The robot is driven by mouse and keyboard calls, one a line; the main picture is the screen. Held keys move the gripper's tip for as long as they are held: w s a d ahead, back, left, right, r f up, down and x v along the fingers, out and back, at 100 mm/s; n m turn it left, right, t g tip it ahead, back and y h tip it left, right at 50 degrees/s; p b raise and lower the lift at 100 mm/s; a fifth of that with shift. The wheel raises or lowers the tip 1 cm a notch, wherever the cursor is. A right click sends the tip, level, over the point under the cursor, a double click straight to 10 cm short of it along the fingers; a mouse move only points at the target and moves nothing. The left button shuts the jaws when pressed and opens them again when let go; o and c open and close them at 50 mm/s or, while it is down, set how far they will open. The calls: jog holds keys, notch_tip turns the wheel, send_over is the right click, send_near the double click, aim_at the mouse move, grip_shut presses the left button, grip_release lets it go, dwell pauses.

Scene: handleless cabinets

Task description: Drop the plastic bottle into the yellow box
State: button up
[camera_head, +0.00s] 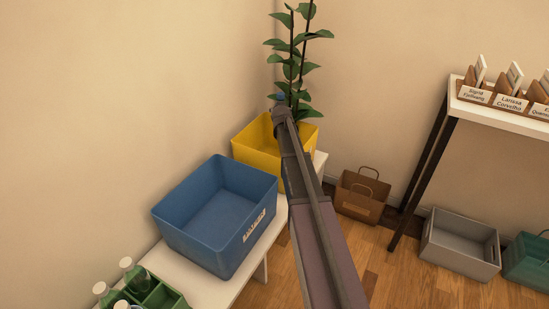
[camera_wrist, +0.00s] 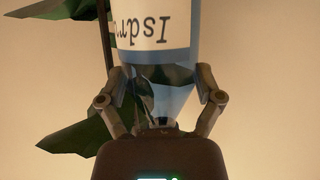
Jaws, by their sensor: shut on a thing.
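My gripper (camera_wrist: 160,78) is shut on a clear bluish plastic bottle (camera_wrist: 155,32) with a white label; its lettering shows upside down in the wrist view. The bottle's upper part in that view runs out of the frame. In the head view the bottle is almost wholly hidden, with only a small bluish patch (camera_head: 278,97) near the arm's end. The yellow box (camera_head: 252,148) stands at the far end of a white bench. My arm crosses in front of its right part, and its end appears over the box's back area. The height above the box cannot be told.
A blue box (camera_head: 205,238) stands nearer on the white bench (camera_head: 213,285). A green crate (camera_head: 160,296) with bottles is at the lower left. A leafy plant (camera_head: 291,65) rises behind the arm's end.

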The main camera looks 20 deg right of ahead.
jog(key=shift+f+b, duration=2.95)
jog(key=shift+f, duration=0.05)
